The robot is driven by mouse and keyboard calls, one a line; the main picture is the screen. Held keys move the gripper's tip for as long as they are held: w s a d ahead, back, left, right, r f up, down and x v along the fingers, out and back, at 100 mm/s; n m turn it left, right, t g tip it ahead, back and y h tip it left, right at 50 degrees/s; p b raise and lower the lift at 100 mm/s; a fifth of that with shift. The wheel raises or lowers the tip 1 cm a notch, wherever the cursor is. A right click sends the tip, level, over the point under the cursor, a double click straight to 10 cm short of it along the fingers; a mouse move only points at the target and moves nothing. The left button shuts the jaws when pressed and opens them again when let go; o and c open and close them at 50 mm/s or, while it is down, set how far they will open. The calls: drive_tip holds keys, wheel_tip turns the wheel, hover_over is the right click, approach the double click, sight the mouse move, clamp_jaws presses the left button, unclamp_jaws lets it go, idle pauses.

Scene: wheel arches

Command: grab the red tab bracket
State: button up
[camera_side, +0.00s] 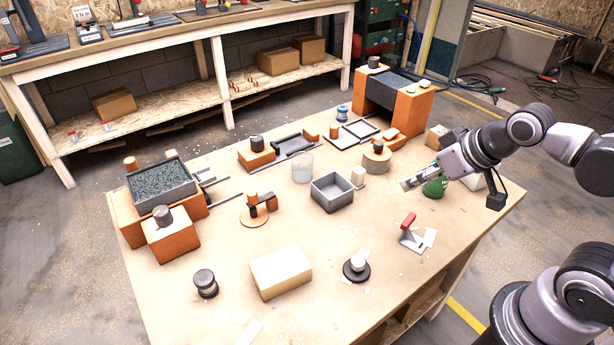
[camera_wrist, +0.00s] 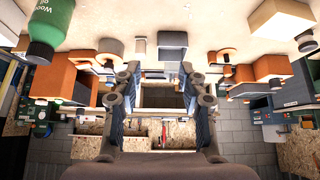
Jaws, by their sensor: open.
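The red tab bracket (camera_side: 409,224) stands on the right part of the table in the side view, with its red tab upright and tilted above a pale base. My gripper (camera_side: 406,184) is above the table, behind the bracket and apart from it, pointing left. In the wrist view my gripper (camera_wrist: 159,82) shows its two fingers spread with nothing between them. I cannot make out the bracket in the wrist view.
A grey open box (camera_side: 333,193) is to the left. A black-based white knob (camera_side: 357,266) and cream block (camera_side: 281,272) are nearer the front. Bare tabletop surrounds the bracket.

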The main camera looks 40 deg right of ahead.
drive_tip(key=m+g, duration=0.1)
drive_tip(key=m, duration=0.2)
drive_tip(key=m+g, duration=0.6)
drive_tip(key=m, duration=0.6)
approach(409, 219)
drive_tip(key=shift+w+d+f, duration=0.1)
drive_tip(key=shift+w+f, duration=0.1)
drive_tip(key=shift+f, duration=1.15)
drive_tip(key=shift+w+d+f, duration=0.1)
drive_tip(key=shift+w+f, duration=0.05)
drive_tip(key=shift+f, duration=1.15)
drive_tip(key=shift+s+a+f, duration=0.15)
drive_tip(key=shift+s+f, duration=0.05)
drive_tip(key=shift+f, duration=0.65)
drive_tip(key=shift+s+a+f, duration=0.1)
drive_tip(key=shift+s+f, duration=0.1)
drive_tip(key=shift+f, duration=1.55)
clamp_jaws()
